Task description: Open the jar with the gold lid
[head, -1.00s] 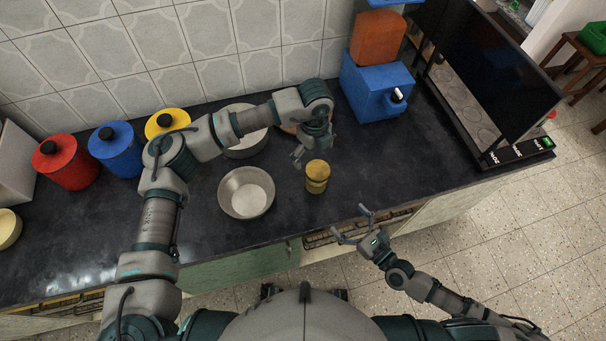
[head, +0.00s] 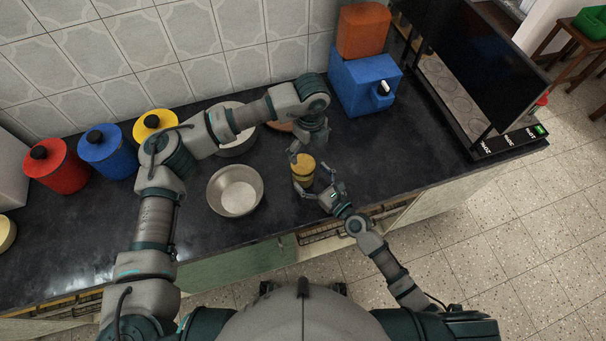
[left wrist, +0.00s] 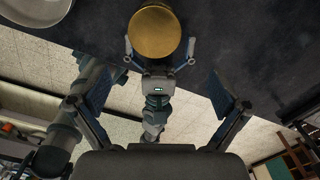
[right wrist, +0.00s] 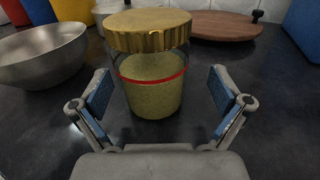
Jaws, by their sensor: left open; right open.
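The jar (head: 303,179) stands upright on the dark counter, with a gold lid (head: 303,164) on top. In the right wrist view the gold lid (right wrist: 147,30) sits on a clear jar body (right wrist: 152,92) with a red band and yellowish contents. My right gripper (head: 317,188) is open, low at the jar's near side, its fingers spread to either side of the jar and not closed on it. My left gripper (head: 299,152) is open above and behind the jar. In the left wrist view the gold lid (left wrist: 154,32) lies beyond its open fingers (left wrist: 158,95).
A metal bowl (head: 235,190) stands left of the jar, with another bowl (head: 238,146) behind it. Red, blue and yellow canisters (head: 108,152) line the wall. A blue dispenser (head: 362,85) and a dark appliance (head: 470,75) stand right. A round wooden board (right wrist: 226,25) lies behind the jar.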

